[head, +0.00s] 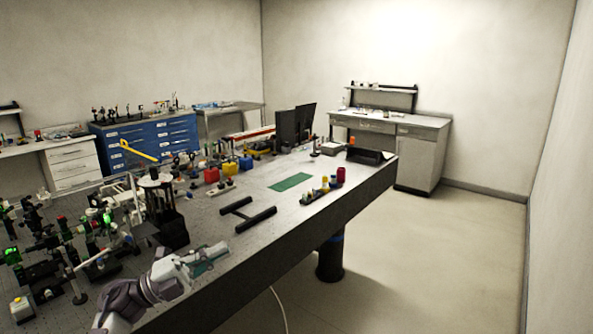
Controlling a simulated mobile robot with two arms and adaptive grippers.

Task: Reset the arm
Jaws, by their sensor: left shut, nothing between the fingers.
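My left arm comes in from the bottom left over the front edge of the optical bench (335,202). My left gripper (216,257) is at its end, above the bench near its front edge. It is shut and holds nothing. A black H-shaped frame (248,214) lies on the bench beyond and to the right of the gripper. A dark block-shaped mount (172,233) stands just behind it. My right gripper is not in view.
Crowded optics (50,245) cover the bench's left side. A green mat (290,181), small bottles (325,185) and monitors (295,125) stand farther along. A blue drawer cabinet (150,138) is at the back wall. The floor (440,255) at right is clear.

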